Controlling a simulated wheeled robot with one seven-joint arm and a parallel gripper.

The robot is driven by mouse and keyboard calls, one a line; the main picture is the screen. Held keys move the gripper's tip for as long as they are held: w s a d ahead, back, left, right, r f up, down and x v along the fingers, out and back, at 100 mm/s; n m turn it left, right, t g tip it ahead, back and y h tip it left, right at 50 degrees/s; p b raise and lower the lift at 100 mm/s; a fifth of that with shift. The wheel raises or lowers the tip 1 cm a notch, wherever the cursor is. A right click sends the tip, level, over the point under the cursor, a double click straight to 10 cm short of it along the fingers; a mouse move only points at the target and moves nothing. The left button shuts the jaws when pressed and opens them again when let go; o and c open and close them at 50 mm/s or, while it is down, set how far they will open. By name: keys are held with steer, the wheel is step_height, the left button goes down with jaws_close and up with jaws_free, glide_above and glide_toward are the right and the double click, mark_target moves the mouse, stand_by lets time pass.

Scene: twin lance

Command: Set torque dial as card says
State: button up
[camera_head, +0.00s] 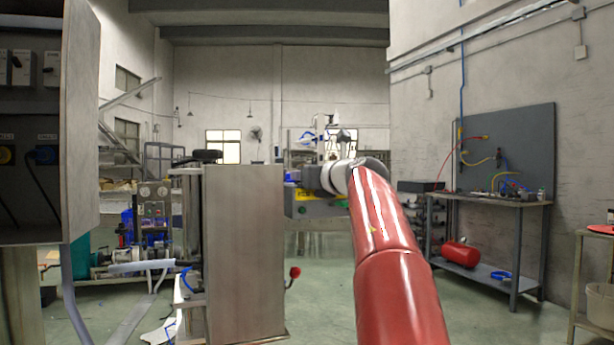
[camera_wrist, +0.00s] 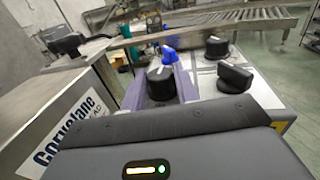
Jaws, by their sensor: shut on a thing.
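My gripper (camera_wrist: 163,92) reaches forward in the wrist view, its dark body filling the bottom of the picture. Its two purple-grey fingers are shut on a black dial (camera_wrist: 158,80) with a white pointer mark. Two more black knobs, one farther back (camera_wrist: 215,47) and one nearer at the right (camera_wrist: 235,78), stand on the same pale panel, apart from the fingers. I cannot tell which dial is marked torque. No readable card shows. In the head view the machine (camera_head: 318,208) is beyond my red arm, and my gripper and the dials are not clear there.
A blue part (camera_wrist: 169,55) is just behind the held dial. A metal cabinet with a "Corvolane" label (camera_wrist: 75,122) is close at the left. In the head view a tall grey cabinet (camera_head: 243,250) with a red-knobbed lever (camera_head: 294,272) stands left of my arm. A workbench (camera_head: 490,200) is at the right.

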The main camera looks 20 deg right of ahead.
steer(key=shift+a+m+h+p, duration=0.15)
steer(key=shift+a+m+h, duration=0.1)
steer(key=shift+m+h, duration=1)
steer(key=shift+a+m+h+p, duration=0.2)
steer(key=shift+m+h, duration=0.45)
steer(key=shift+h, duration=1.1)
steer(key=shift+m+h, duration=0.3)
steer(key=shift+h, duration=0.3)
steer(key=shift+d+m+h, duration=0.1)
steer(key=shift+m+h, duration=0.3)
steer(key=shift+h, duration=0.1)
steer(key=o, duration=1)
steer(key=shift+d+n+y, duration=0.25)
steer(key=shift+n+y, duration=0.35)
steer(key=shift+y, duration=0.3)
steer(key=shift+y, duration=0.3)
